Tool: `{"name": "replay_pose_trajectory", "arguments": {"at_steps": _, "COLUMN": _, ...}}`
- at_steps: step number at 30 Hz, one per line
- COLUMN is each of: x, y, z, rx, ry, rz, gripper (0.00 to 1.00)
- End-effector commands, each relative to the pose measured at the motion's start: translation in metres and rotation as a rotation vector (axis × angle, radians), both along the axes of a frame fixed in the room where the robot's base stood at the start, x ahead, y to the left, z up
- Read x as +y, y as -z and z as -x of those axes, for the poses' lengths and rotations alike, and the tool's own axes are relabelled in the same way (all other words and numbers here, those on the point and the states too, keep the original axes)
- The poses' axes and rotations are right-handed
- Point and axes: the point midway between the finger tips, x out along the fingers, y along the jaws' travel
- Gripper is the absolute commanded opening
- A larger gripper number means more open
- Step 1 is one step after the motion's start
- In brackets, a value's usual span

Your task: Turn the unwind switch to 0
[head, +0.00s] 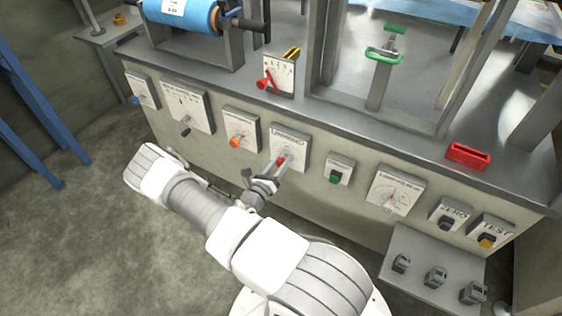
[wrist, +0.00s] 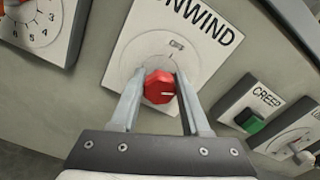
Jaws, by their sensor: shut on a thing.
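The unwind switch is a red knob (wrist: 159,87) on a white panel (wrist: 205,48) marked "UNWIND" in the wrist view. A pale line on the knob points roughly right. A small mark sits on the dial above the knob, too small to read for certain. My gripper (wrist: 158,90) has one finger on each side of the knob and is shut on it. In the head view the unwind panel (head: 298,140) is on the front of the machine, and my gripper (head: 276,172) is at its red knob (head: 281,161). The fingers hide part of the dial.
Left of the unwind panel is a panel with an orange knob (head: 236,143). To the right are a green "CREEP" button (wrist: 250,121) and a dial panel (head: 393,192). A low grey shelf (head: 425,257) juts out at lower right. Open floor (head: 90,220) lies left.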

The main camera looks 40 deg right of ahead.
Motion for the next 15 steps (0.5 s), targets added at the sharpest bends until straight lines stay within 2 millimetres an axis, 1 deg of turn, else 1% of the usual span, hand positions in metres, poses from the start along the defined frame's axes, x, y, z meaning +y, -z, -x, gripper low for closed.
{"name": "replay_pose_trajectory", "arguments": {"at_steps": 15, "x": 0.0014, "y": 0.0021, "z": -0.0007, "rx": 0.456, "ry": -0.001, "rz": 0.187, "gripper": 0.00}}
